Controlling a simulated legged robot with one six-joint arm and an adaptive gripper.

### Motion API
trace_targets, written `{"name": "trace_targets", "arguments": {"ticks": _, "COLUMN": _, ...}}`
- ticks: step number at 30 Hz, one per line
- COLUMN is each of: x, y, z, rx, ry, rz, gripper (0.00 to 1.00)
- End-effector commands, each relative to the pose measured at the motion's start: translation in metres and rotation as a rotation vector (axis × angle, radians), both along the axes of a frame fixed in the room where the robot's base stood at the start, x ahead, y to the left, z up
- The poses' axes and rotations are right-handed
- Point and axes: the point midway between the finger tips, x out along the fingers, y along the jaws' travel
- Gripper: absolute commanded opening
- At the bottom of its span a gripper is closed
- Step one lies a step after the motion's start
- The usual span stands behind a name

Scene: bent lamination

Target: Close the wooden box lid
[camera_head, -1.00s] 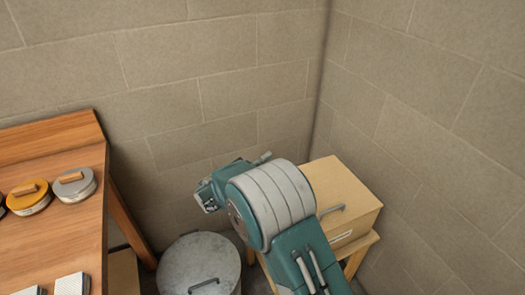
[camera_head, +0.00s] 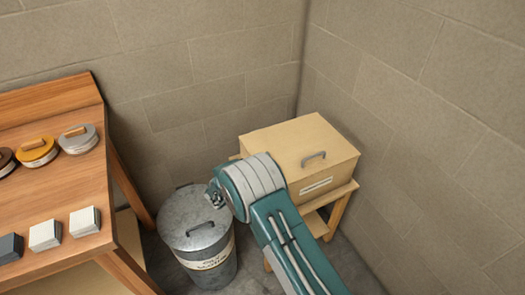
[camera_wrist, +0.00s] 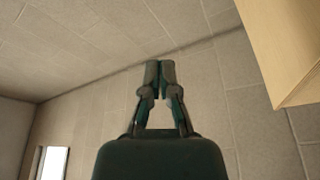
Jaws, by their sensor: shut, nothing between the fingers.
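The wooden box (camera_head: 285,142) stands in the corner, right of centre in the head view. Its pale top lies flat, with no gap visible along the front edge. A grey handle (camera_head: 314,158) sits on the top, and a white label (camera_head: 317,186) is on the front. My arm covers the box's front left corner. My gripper (camera_head: 214,192) is left of the box, over the metal bin, and partly hidden by my arm. In the wrist view my gripper (camera_wrist: 160,75) is shut and empty. A pale wooden surface, likely the box (camera_wrist: 285,50), shows at upper right, apart from the fingers.
The box rests on a small wooden stand (camera_head: 335,212). A round metal bin (camera_head: 205,262) with a lid stands left of it. A wooden table (camera_head: 50,190) at left holds round tins and several small blocks. Block walls (camera_head: 200,60) close in behind and at right.

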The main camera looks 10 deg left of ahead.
Motion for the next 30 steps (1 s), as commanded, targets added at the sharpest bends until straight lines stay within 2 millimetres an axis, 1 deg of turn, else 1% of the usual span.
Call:
{"name": "trace_targets", "arguments": {"ticks": 1, "x": -0.002, "y": -0.002, "z": -0.009, "rx": -0.001, "ry": 0.003, "rz": -0.001, "gripper": 0.00}}
{"name": "trace_targets", "arguments": {"ticks": 9, "x": -0.015, "y": -0.011, "z": -0.053, "rx": -0.002, "ry": 0.002, "rz": -0.001, "gripper": 0.00}}
{"name": "trace_targets", "arguments": {"ticks": 15, "x": -0.020, "y": -0.013, "z": -0.074, "rx": -0.002, "ry": 0.001, "rz": 0.000, "gripper": 0.00}}
{"name": "trace_targets", "arguments": {"ticks": 21, "x": -0.021, "y": -0.015, "z": -0.082, "rx": 0.001, "ry": 0.000, "rz": -0.001, "gripper": 0.00}}
{"name": "trace_targets", "arguments": {"ticks": 30, "x": -0.022, "y": -0.016, "z": -0.083, "rx": 0.001, "ry": 0.000, "rz": -0.001, "gripper": 0.00}}
